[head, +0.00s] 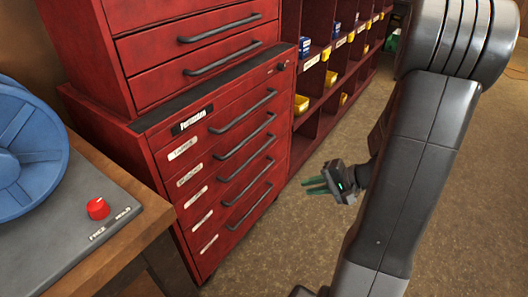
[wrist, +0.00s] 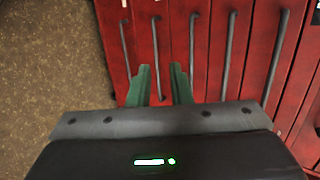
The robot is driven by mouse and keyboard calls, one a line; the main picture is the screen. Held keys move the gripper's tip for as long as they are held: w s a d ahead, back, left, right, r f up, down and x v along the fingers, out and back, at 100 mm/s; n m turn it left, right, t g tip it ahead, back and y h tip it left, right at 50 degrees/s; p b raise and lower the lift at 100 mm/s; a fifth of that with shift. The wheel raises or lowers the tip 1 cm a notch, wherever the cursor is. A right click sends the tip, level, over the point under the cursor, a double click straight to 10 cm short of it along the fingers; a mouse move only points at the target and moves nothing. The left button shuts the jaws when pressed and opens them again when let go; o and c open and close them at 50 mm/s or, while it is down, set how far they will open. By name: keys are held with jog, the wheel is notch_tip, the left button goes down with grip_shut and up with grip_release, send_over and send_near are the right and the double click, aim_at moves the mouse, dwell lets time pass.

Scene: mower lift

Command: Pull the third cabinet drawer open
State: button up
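The red cabinet (head: 160,148) has a stack of drawers with dark bar handles; all look shut. The third drawer from the top has its handle (head: 246,158) at mid-height; in the wrist view, turned sideways, that handle (wrist: 193,45) is the middle bar. My gripper (head: 311,186) is in front of the cabinet, to the right of the handles and apart from them. Its green fingers (wrist: 160,68) are parted and empty. In the wrist view they point at the drawer fronts, and the fourth handle (wrist: 156,50) shows in line with the gap between them.
A wooden bench (head: 135,215) with a blue reel (head: 30,150) and a red knob (head: 98,208) stands at the left. Red open shelving (head: 312,100) with yellow and blue bins stands beyond the cabinet. The floor (head: 290,245) in front of the drawers is clear.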

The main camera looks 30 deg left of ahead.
aim_at(254, 157)
jog(key=w+a+f+m+t+y+b, duration=0.1)
jog(key=w+a+f+y, duration=0.3)
jog(key=a, duration=0.3)
jog(key=w+a+f+t+y, duration=0.1)
jog(key=w+a+f, duration=0.2)
jog(key=w+a, duration=0.35)
jog(key=x, duration=0.9)
jog(key=b+x, duration=0.1)
jog(key=x, duration=0.4)
jog(key=shift+s+a, duration=0.2)
jog(key=shift+s, duration=0.15)
jog(key=shift+f, duration=0.1)
grip_shut()
